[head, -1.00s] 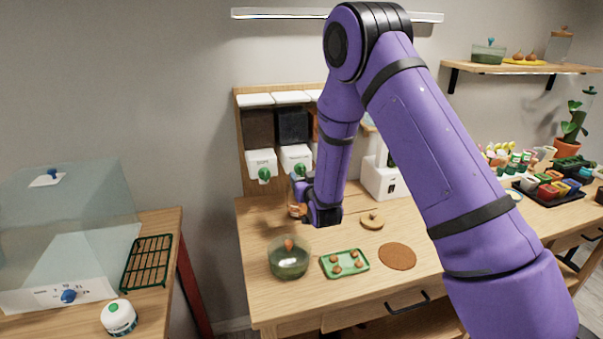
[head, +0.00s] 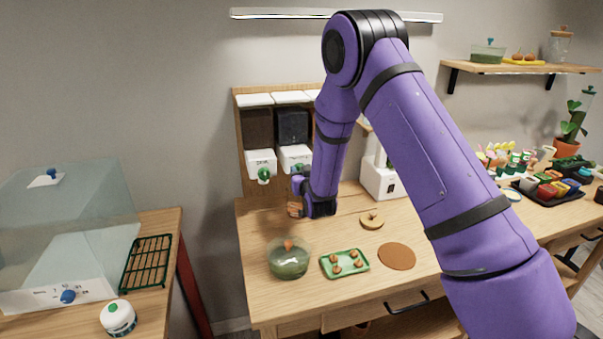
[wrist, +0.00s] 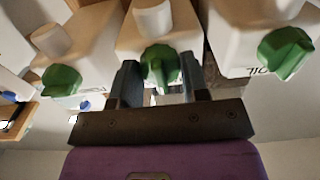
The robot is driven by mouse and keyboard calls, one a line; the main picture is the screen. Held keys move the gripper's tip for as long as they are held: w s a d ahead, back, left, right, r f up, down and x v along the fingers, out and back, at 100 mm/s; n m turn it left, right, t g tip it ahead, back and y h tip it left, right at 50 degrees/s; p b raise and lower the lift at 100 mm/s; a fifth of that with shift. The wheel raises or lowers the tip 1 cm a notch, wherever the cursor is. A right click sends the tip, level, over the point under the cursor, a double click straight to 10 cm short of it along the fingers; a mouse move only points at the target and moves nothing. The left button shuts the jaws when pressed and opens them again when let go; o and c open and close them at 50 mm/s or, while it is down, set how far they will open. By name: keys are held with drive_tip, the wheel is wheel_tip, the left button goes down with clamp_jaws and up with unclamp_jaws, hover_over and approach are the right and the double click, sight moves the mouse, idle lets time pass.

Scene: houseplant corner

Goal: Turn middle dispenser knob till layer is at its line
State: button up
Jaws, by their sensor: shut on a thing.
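Three dispensers hang on a wooden back board. The middle dispenser (head: 293,125) has a dark fill behind its front; its layer and line are too small to tell. The middle knob (wrist: 160,68) is green and sits between the two fingers of my gripper (wrist: 163,82) in the wrist view, which is shut on it. In the head view my gripper (head: 299,176) is at the middle dispenser's white base, its fingers mostly hidden. The left knob (head: 264,175) is green and free. The right dispenser is mostly hidden behind my arm.
Below on the table stand a glass bowl (head: 288,262) with green contents, a green tray (head: 344,263) with small brown pieces, a brown disc (head: 397,256) and a wooden lid (head: 371,221). A white machine (head: 381,180) stands right of the dispensers. An orange-brown item (head: 295,209) shows beside my wrist.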

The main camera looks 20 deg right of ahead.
drive_tip(key=shift+m, duration=0.3)
drive_tip(key=m, duration=0.3)
drive_tip(key=shift+d+m, duration=0.1)
drive_tip(key=shift+m, duration=0.3)
drive_tip(key=m, duration=0.4)
drive_tip(key=shift+m, duration=0.3)
drive_tip(key=m, duration=0.4)
drive_tip(key=shift+m, duration=2.4)
drive_tip(key=o, duration=0.9)
drive_tip(key=shift+s, duration=0.15)
